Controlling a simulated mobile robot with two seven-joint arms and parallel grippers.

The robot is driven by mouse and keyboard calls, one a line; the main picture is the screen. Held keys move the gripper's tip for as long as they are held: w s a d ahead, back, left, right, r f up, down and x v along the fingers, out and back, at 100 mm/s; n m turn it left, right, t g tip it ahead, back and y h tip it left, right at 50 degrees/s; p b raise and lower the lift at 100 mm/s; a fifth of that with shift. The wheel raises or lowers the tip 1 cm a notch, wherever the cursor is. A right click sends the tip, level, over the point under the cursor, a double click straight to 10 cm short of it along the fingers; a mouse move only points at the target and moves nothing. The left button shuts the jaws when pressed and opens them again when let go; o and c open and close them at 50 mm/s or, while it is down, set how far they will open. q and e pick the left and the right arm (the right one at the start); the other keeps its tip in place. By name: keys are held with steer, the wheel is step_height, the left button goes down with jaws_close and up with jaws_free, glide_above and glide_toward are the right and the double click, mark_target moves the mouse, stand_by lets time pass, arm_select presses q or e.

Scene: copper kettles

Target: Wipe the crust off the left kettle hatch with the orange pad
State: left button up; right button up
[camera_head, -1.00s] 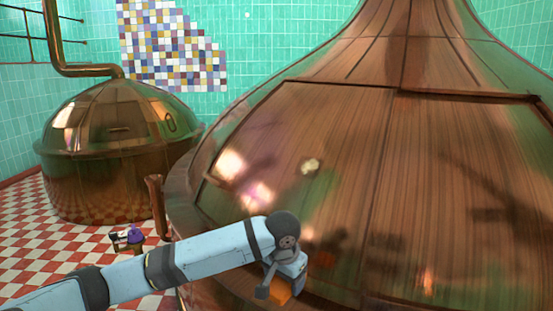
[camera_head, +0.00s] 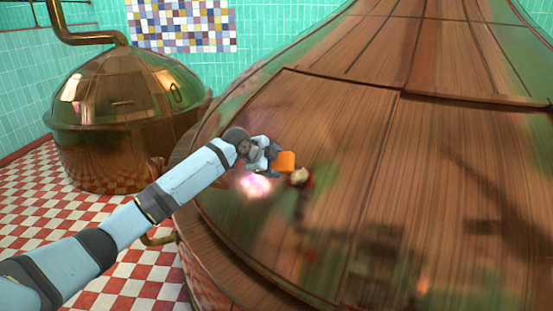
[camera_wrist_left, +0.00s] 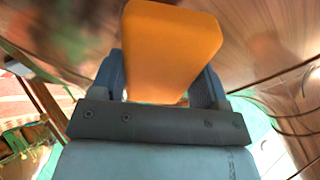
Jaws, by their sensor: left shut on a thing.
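The large copper kettle's left hatch (camera_head: 335,120) is a sloping brown panel in the head view. A small pale tan crust lump (camera_head: 300,176) sits on it. My left gripper (camera_head: 268,157) is shut on the orange pad (camera_head: 286,160) just up and left of the crust. The pad's right edge appears right beside the crust; I cannot tell whether it touches crust or hatch. In the left wrist view the pad (camera_wrist_left: 172,45) stands out between the two fingers, and the crust cannot be made out. My right gripper is not in view.
A smaller copper kettle (camera_head: 125,115) stands at the back left on the red-and-white checked floor (camera_head: 35,190). A raised seam (camera_head: 455,98) runs along the hatch's upper edge. A bent copper pipe (camera_head: 158,240) is low beside the large kettle. The hatch right of the crust is clear.

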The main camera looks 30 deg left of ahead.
arm_select(q)
steer(key=b+x, duration=0.3)
steer(key=x, duration=0.1)
steer(key=shift+s+a+f, duration=0.2)
steer(key=shift+a+f, duration=0.05)
steer(key=shift+w+f+b, duration=0.3)
steer(key=shift+w, duration=0.1)
steer(key=shift+w+d, duration=0.1)
steer(key=shift+w, duration=0.05)
steer(key=shift+f, duration=0.1)
steer(key=shift+b+x, duration=0.3)
steer(key=shift+x, duration=0.65)
